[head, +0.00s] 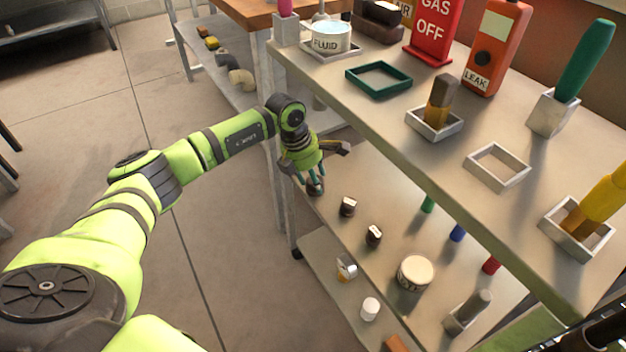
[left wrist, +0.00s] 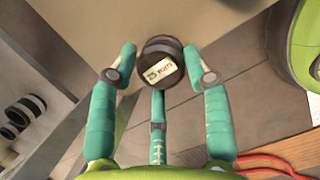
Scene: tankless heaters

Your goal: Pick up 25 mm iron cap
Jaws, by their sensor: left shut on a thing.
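The 25 mm iron cap (left wrist: 161,62) is a dark, round, ribbed piece with a white label reading 25 mm in the left wrist view. My left gripper (left wrist: 158,80) has its teal fingers closed around it. In the head view my left gripper (head: 312,180) reaches down at the left end of the bench's middle shelf, with the dark cap (head: 316,189) at its fingertips. Whether the cap still touches the shelf is unclear. My right gripper does not show.
Two similar dark labelled caps (head: 348,206) (head: 373,236) stand on the middle shelf, with a round cream-topped container (head: 414,272) beyond. The bench top (head: 380,125) overhangs this shelf, close to my left wrist. Open floor (head: 215,235) lies left.

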